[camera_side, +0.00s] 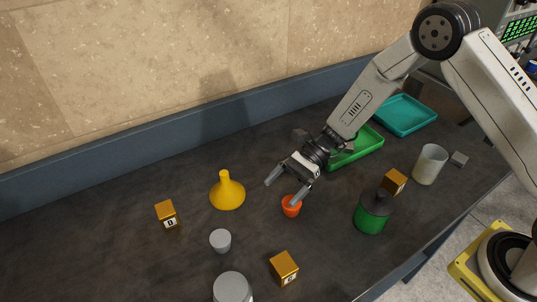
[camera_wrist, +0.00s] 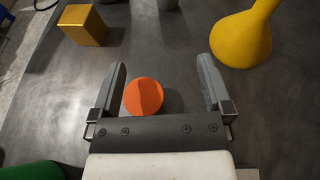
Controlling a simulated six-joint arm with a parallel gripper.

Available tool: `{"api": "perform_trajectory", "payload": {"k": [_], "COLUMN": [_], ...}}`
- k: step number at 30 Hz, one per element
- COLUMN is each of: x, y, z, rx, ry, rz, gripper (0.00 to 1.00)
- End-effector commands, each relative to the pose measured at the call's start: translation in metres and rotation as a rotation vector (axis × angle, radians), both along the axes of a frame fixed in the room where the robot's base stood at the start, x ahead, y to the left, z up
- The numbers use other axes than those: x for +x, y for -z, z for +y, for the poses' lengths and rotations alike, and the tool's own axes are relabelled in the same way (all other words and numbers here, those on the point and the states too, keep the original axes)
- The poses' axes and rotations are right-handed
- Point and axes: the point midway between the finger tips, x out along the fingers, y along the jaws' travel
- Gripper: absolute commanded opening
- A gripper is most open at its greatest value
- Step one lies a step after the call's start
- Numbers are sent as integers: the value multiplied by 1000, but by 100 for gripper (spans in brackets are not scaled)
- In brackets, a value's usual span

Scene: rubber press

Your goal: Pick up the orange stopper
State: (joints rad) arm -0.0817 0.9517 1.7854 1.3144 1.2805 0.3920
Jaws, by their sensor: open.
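The orange stopper (camera_side: 291,206) stands on the dark table near the middle of the side view. In the wrist view its round orange top (camera_wrist: 144,96) shows between the two fingers, closer to the left finger. My gripper (camera_side: 283,190) is open and empty, with its fingers above and around the stopper's place; it also shows in the wrist view (camera_wrist: 166,90). I cannot tell the exact height of the fingertips above the stopper. The stopper's near edge in the wrist view lies close to the gripper's palm bar.
A green jar (camera_side: 372,212) stands to the right. Green (camera_side: 362,146) and teal (camera_side: 405,115) trays lie behind. Bare table surrounds the orange stopper.

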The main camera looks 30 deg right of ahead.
Motion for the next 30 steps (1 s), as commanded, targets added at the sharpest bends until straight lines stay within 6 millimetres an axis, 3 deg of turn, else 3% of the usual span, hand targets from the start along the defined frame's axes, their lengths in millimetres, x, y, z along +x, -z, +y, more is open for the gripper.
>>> {"api": "perform_trajectory", "payload": {"k": [6,12,19,30], "x": [7,7,5,-3], "y": [10,14,15,24], "z": [-51,-74,-73,-53], "rx": [-16,-31,-32,-32], "ry": [-120,-176,-181,-181], "rz": [8,17,19,18], "gripper": [100,100,100,100]}}
